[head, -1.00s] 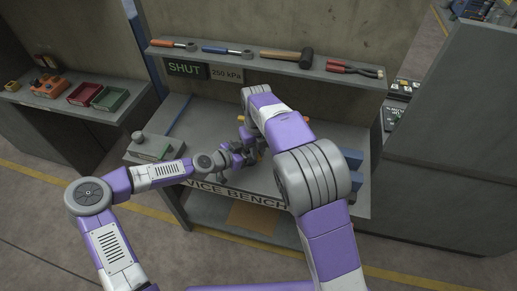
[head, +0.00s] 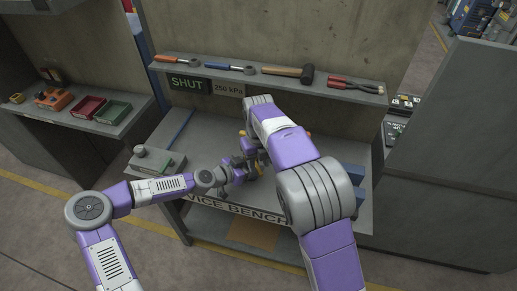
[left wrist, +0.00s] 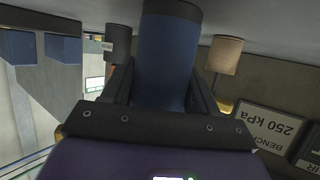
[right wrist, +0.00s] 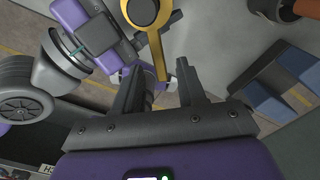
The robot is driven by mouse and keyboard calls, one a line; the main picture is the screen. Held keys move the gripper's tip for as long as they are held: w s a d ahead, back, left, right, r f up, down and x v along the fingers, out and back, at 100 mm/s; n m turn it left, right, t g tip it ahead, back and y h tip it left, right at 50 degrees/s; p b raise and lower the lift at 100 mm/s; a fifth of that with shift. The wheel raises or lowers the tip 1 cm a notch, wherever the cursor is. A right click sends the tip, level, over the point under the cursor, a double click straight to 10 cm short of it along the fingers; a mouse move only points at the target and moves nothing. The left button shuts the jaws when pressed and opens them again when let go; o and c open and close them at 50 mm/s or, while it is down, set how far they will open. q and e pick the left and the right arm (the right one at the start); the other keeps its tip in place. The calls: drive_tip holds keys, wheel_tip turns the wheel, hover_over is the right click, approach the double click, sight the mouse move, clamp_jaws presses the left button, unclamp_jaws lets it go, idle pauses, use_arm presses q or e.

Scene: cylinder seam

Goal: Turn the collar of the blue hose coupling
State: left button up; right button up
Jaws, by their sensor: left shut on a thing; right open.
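In the left wrist view a thick dark blue cylinder (left wrist: 168,62), seemingly part of the blue hose coupling, stands between the fingers of my left gripper (left wrist: 160,88), which is shut on it. Which part is the collar I cannot tell. In the head view the coupling is hidden behind my grippers and right arm. My left gripper (head: 236,171) is over the bench, close beside my right gripper. In the right wrist view my right gripper (right wrist: 160,68) is open. A yellow lever (right wrist: 159,55) with a dark round cap shows at its fingertips; I cannot tell whether they touch.
The service bench (head: 180,133) has a shelf above with tools, a SHUT sign (head: 188,84) and a 250 kPa plate (head: 228,89). A grey-green box (head: 155,162) stands at left, blue blocks (head: 352,178) at right. A tan cylinder (left wrist: 225,55) stands near the held blue one.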

sight(259, 168)
wheel_tip(259, 168, up, 10)
idle(0.3)
drive_tip(key=shift+r, duration=0.1)
drive_tip(key=shift+c, duration=0.3)
